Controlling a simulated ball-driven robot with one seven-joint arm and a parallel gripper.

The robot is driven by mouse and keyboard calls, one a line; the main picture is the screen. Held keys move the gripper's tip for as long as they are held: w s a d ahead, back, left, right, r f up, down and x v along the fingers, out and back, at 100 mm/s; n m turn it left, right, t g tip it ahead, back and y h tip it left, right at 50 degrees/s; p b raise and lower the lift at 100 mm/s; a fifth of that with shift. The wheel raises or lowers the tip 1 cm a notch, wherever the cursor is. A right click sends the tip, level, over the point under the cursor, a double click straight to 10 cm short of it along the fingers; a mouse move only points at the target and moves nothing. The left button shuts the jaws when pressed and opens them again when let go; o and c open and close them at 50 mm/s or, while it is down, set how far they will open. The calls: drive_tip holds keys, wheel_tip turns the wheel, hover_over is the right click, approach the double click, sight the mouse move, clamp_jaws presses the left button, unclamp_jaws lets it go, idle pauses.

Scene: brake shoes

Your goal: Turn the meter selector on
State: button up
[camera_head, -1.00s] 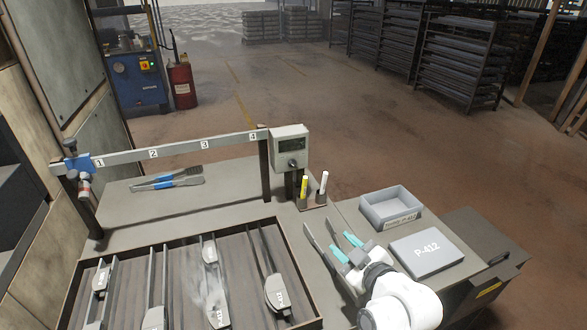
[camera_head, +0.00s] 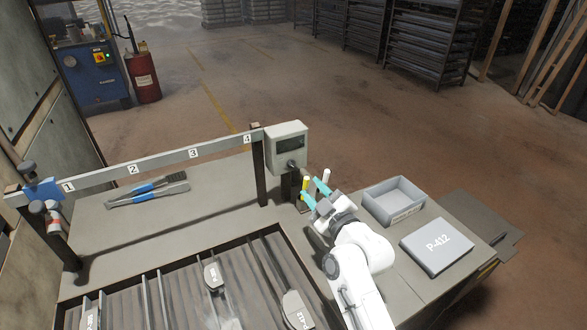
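The meter (camera_head: 287,147) is a grey box with a dark display, mounted on a post at the right end of the numbered rail. Its selector (camera_head: 291,163) is a small dark knob low on the front face; its setting is too small to read. My gripper (camera_head: 313,188) has teal fingertips spread apart, with nothing seen between them. It is just below and to the right of the meter, in front of the marker holder, and appears apart from the selector.
A yellow marker (camera_head: 305,184) and a white marker (camera_head: 326,176) stand close by my fingertips. A tray of brake shoes (camera_head: 130,289) is at the front left. The numbered rail (camera_head: 160,164) runs left.

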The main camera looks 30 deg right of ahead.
sight(294, 167)
drive_tip(key=w+p, duration=0.1)
drive_tip(key=w, duration=0.8)
drive_tip(key=shift+w, duration=0.15)
drive_tip(key=shift+c, duration=0.2)
clamp_jaws()
